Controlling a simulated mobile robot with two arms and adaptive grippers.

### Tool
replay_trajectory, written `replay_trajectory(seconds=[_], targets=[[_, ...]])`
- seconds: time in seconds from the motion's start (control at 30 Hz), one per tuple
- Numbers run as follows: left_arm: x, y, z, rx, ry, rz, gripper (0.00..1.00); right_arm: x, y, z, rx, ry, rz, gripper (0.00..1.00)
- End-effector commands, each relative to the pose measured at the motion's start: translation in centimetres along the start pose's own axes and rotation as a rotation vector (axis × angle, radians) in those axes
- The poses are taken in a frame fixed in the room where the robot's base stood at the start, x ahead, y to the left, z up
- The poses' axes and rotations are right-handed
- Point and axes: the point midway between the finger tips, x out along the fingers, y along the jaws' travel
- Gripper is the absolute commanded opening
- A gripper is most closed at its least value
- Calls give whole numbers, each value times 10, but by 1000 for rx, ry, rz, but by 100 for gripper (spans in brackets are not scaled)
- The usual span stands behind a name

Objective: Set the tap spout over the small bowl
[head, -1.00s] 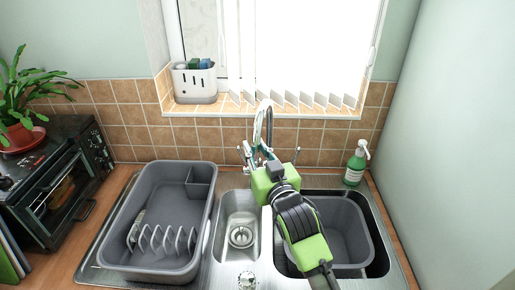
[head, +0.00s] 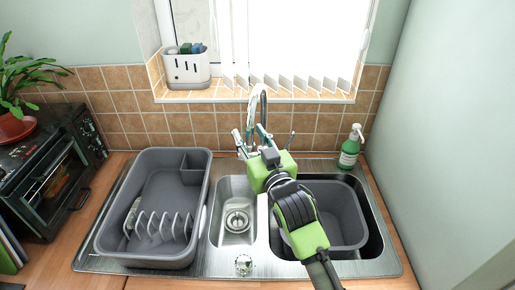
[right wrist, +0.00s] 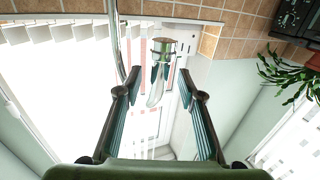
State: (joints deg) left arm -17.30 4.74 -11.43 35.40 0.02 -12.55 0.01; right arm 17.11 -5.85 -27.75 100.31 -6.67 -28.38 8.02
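The chrome tap spout (head: 264,98) rises as a tall arch behind the sink, near the divider between the two bowls. Its outlet is hard to make out in the head view. The small bowl (head: 226,228) with its round drain is left of my right arm. My right gripper (head: 253,140) is at the tap, its fingers pointing to the back wall and partly hidden. In the right wrist view, its fingers are apart, and the shiny spout end (right wrist: 162,46) shows beyond and between them; I cannot tell whether they touch. My left gripper is not in view.
A grey dish rack tub (head: 108,240) stands left of the small bowl. A grey basin (head: 350,215) sits in the large bowl on the right, partly under my right arm. A green soap bottle (head: 349,152) stands at the back right. The tiled wall and window sill are close behind the tap.

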Motion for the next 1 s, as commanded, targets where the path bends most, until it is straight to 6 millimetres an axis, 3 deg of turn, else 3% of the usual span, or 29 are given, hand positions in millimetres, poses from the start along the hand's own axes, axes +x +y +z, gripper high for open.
replay_trajectory(seconds=[0.3, 0.5, 0.93, 1.0], targets=[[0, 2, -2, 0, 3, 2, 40, -66, -1, 2, -1, -2, -1, 36], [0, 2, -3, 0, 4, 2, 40, -97, -2, 1, -2, -3, -2, 36], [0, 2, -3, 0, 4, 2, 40, -108, -2, 0, -2, -1, -2, 36], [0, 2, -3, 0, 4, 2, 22, -109, -1, 2, -1, -8, 0, 36]])
